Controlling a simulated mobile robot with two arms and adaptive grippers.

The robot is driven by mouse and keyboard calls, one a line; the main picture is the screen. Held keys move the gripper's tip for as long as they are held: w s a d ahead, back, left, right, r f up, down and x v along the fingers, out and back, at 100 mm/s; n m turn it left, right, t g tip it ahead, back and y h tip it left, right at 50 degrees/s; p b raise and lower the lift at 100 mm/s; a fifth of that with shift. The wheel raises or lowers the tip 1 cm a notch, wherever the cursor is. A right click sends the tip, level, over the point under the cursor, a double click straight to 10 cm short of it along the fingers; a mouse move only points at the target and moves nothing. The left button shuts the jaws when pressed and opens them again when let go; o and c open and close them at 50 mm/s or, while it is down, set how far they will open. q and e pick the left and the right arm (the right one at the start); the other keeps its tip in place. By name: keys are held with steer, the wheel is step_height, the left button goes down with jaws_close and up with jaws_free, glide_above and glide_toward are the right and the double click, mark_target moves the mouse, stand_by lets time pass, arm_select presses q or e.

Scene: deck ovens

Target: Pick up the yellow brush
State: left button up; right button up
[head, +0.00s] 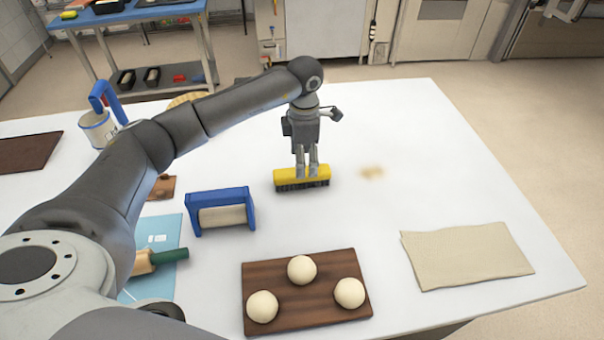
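The yellow brush (284,176) with dark bristles lies on the white table, its long side running left to right. My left gripper (307,176) points straight down onto the middle of the brush. Its two fingers are close together and overlap the yellow back. I cannot tell whether they are shut on it or only at it. The bristles appear at or very near the table top. My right gripper is not in view.
A blue-framed roller (222,211) stands left of the brush. A wooden board (306,304) with dough balls is nearer me. A folded cloth (467,255) lies at right. A light brown smudge (372,172) is right of the brush; the table beyond is clear.

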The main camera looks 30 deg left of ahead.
arm_select(q)
steer(key=shift+f, duration=0.35)
steer(key=f+p, duration=0.2)
steer(key=f, duration=0.1)
steer(key=shift+s+a+f, duration=0.15)
steer(key=shift+a+f, duration=0.05)
steer(key=shift+f, duration=0.6)
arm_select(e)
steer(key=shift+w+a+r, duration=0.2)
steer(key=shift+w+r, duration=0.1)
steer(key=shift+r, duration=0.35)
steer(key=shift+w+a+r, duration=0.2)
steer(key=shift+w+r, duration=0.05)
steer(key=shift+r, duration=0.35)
arm_select(q)
steer(key=c, duration=1.1)
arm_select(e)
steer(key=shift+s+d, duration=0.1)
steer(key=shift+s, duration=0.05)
